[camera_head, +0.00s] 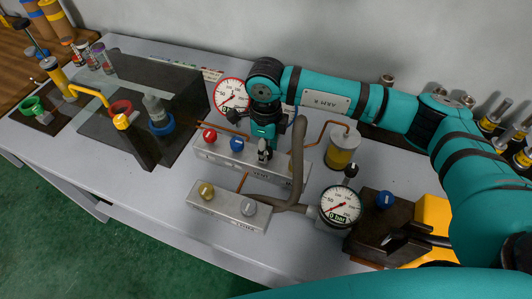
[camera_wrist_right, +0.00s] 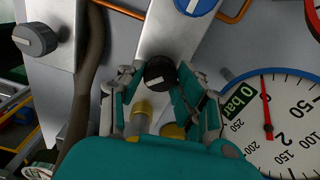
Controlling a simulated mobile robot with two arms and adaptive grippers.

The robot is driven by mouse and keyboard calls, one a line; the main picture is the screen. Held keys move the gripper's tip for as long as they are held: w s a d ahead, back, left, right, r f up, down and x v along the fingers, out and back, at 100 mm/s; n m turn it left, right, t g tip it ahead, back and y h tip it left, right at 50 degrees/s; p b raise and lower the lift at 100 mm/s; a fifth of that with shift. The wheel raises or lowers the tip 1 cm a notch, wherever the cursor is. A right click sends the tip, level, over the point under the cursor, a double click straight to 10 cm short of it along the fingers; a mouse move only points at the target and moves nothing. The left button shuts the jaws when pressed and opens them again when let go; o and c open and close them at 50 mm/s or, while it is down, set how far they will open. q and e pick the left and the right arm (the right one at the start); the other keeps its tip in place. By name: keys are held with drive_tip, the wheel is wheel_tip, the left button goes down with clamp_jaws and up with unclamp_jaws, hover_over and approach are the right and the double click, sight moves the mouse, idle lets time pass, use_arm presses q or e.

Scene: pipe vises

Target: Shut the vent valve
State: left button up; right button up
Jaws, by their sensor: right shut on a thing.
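A metal valve block (camera_head: 215,152) on the bench carries a red knob (camera_head: 210,135), a blue knob (camera_head: 237,144) and a black knob at its right end, under my right gripper (camera_head: 264,152). In the right wrist view, the black knob (camera_wrist_right: 159,73) sits between the two fingertips of my right gripper (camera_wrist_right: 159,80), which is shut on it. The blue knob (camera_wrist_right: 197,4) is just beyond it. My left gripper is not in view.
A black-rimmed gauge (camera_head: 340,206) also reads 0 bar. A grey hose (camera_head: 298,160) runs close to my right gripper. Dark vise stands (camera_head: 150,115) are at left.

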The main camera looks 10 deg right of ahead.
drive_tip(key=m+b, duration=0.3)
drive_tip(key=m, duration=0.1)
drive_tip(key=shift+f+m, duration=0.1)
drive_tip(key=shift+m, duration=0.2)
drive_tip(key=shift+m+b, duration=1.3)
drive_tip(key=shift+m, duration=0.6)
drive_tip(key=shift+r, duration=0.2)
drive_tip(key=o, duration=1.1)
drive_tip(key=shift+o, duration=0.2)
wheel_tip(320, 180, up, 12)
drive_tip(key=shift+f, duration=0.1)
